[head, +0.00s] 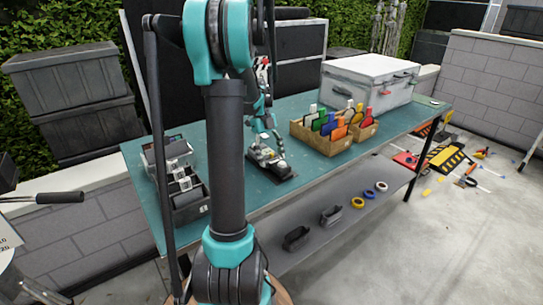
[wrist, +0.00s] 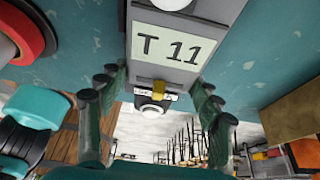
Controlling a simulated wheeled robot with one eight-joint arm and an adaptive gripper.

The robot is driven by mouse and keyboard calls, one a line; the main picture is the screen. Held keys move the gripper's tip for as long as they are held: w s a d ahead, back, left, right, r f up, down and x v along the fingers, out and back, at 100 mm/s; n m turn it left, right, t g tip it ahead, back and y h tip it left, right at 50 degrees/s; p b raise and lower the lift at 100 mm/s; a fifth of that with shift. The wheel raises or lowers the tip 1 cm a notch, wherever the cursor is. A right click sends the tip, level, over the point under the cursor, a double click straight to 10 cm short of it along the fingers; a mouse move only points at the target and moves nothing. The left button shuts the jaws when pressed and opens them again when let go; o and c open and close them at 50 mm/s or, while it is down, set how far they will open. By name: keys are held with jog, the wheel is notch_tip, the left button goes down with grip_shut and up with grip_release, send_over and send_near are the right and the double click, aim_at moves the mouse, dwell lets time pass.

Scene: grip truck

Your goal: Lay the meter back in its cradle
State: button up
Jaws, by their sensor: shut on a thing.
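My gripper (wrist: 157,80) has its two green-padded fingers on either side of a grey body labelled "T 11", which I take to be the meter (wrist: 168,50). The wrist view also shows a yellow piece and a white round knob on its near end. In the head view my gripper (head: 262,128) is over the bench, at a light grey and yellow item (head: 266,155) that looks like the meter. A dark flat patch (head: 286,176) shows beside and under it; I cannot tell whether it is the cradle, or whether the meter touches it. My arm hides part of the bench.
A wooden box of coloured cards (head: 318,142) stands right of the meter on the teal bench (head: 225,240). A white case (head: 365,82) is at the back right. Dark bins (head: 188,208) stand at the left. Several rings and dark holders lie on the lower shelf (head: 335,190).

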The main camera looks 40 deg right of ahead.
aim_at(265, 152)
jog(key=shift+f, duration=0.35)
jog(key=o, duration=1.6)
jog(key=shift+o, duration=0.2)
jog(key=v, duration=1.2)
jog(key=shift+s+f, duration=0.1)
